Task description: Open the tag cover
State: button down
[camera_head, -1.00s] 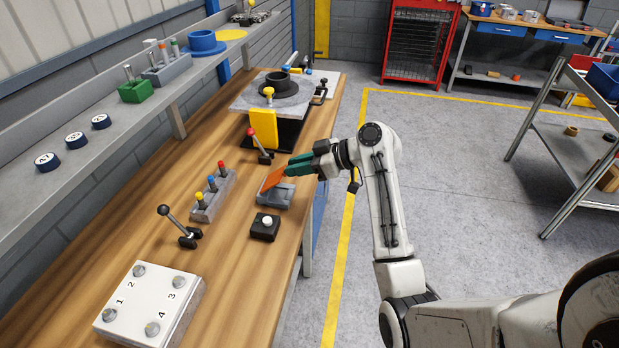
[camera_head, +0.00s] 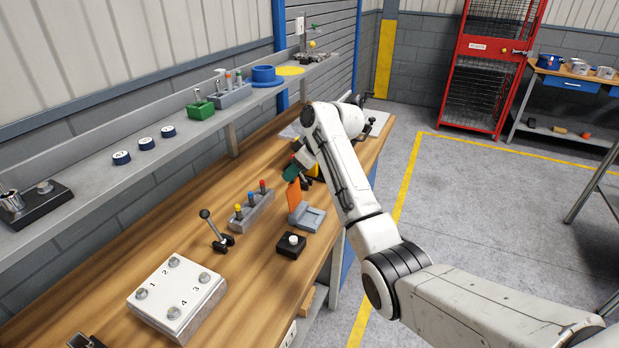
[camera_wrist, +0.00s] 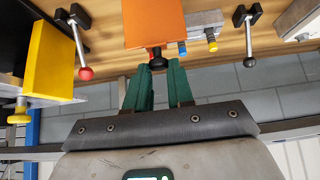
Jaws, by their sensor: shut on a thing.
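The orange tag cover (camera_head: 294,201) stands up steeply from its grey base (camera_head: 312,218) on the workbench. The wrist view shows the cover (camera_wrist: 153,23) just beyond the fingertips, with a small dark knob (camera_wrist: 157,59) at its near edge. My gripper (camera_head: 290,172) has green fingers near the cover's top edge, partly hidden by my arm. In the wrist view my gripper (camera_wrist: 159,70) is shut on the tag cover at that knob.
A black box with a white button (camera_head: 291,244) sits in front of the base. Left of it are a block with coloured knobs (camera_head: 251,211) and a black lever (camera_head: 216,232). A yellow block (camera_wrist: 51,62) and red-knobbed lever (camera_wrist: 80,45) are beside the gripper.

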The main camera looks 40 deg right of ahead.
jog(key=shift+w+a+r, duration=0.15)
jog(key=shift+w+r, duration=0.05)
jog(key=shift+w, duration=0.25)
jog(key=shift+w+a, duration=0.25)
jog(key=shift+w, duration=0.35)
jog(key=c, duration=1.4)
grip_release()
jog(key=shift+c, duration=0.2)
jog(key=o, duration=0.4)
jog(key=shift+a+f, duration=0.1)
jog(key=shift+f, duration=0.05)
jog(key=shift+o, duration=0.2)
jog(key=shift+f, duration=0.1)
